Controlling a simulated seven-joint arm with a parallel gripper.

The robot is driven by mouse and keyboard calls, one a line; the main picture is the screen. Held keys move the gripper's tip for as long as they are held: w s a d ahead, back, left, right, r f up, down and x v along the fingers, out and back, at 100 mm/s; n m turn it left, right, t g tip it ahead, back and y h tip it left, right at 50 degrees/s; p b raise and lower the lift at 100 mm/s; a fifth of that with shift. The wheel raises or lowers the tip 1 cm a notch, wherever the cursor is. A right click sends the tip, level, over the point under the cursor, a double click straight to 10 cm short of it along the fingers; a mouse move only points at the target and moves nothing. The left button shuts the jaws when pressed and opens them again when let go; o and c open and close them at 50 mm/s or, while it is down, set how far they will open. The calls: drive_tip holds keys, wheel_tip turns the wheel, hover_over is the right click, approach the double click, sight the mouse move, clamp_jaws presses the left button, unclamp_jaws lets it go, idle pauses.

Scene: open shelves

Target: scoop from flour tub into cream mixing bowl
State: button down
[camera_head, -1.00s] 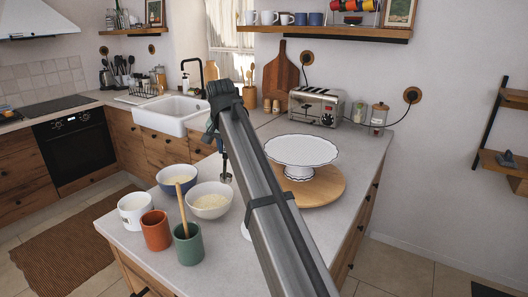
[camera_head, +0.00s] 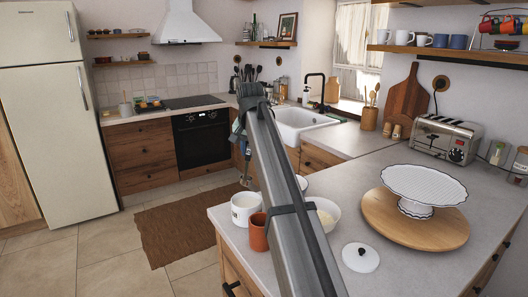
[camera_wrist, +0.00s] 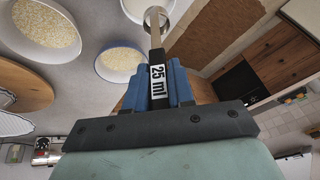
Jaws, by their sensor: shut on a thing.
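My gripper (camera_wrist: 168,90) is shut on a measuring scoop (camera_wrist: 157,72) with a dark handle marked "25 ml". In the head view the scoop (camera_head: 245,182) hangs near the white tub (camera_head: 241,200), beyond it in the picture. The tub's edge also shows at the top of the wrist view (camera_wrist: 136,8); its contents are not visible. The cream bowl (camera_head: 329,205) is partly behind my arm. In the wrist view the cream bowl (camera_wrist: 77,55) holds a pale grainy content. What the scoop holds cannot be told.
A blue-rimmed bowl (camera_wrist: 98,66) with pale content stands near the cream bowl. An orange cup (camera_head: 258,236) is beside the tub. A white lid (camera_head: 360,257) lies on the counter. A cake stand (camera_head: 424,186) on a wooden board is at right. A rug (camera_head: 180,230) covers the floor left.

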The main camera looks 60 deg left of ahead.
hover_over(250, 180)
drive_tip(key=shift+f, duration=2.35)
drive_tip(key=shift+s+d+f, duration=0.1)
drive_tip(key=shift+d+f, duration=0.05)
drive_tip(key=shift+f, duration=2.95)
drive_tip(key=shift+w+d+r, duration=0.1)
drive_tip(key=shift+w+r, duration=0.05)
drive_tip(key=shift+r, duration=1.7)
drive_tip(key=shift+w+d+r, duration=0.1)
drive_tip(key=shift+r, duration=1.8)
drive_tip(key=shift+w+d+r, duration=0.1)
drive_tip(key=shift+w+r, duration=0.05)
drive_tip(key=shift+r, duration=1.7)
